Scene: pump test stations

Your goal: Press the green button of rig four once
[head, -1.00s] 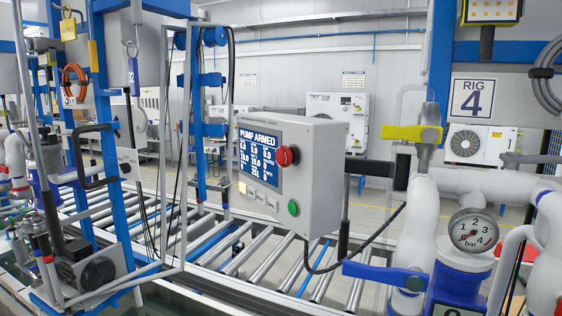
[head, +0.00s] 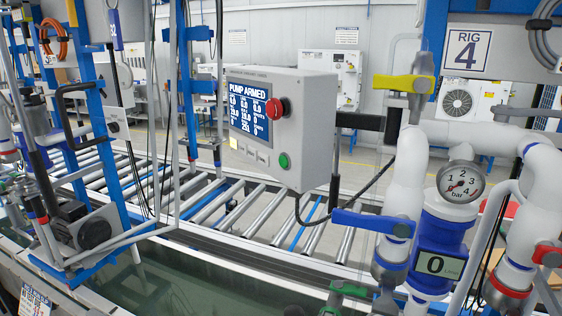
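The control box (head: 305,135) of the rig stands in the middle of the head view, held on an arm from the right. Its screen (head: 251,110) reads "PUMP ARMED" above rows of figures. The green button (head: 284,161) is low on the box's right front edge. A red mushroom knob (head: 275,108) sits above it. The sign "RIG 4" (head: 466,49) hangs at the upper right. Neither of my grippers is in view, and nothing touches the box.
White pipes carry a pressure gauge (head: 460,183) and a display (head: 435,263) reading 0. A yellow valve handle (head: 403,83) and a blue handle (head: 373,222) stick out right of the box. A roller conveyor (head: 225,205) runs behind a water tank (head: 190,275).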

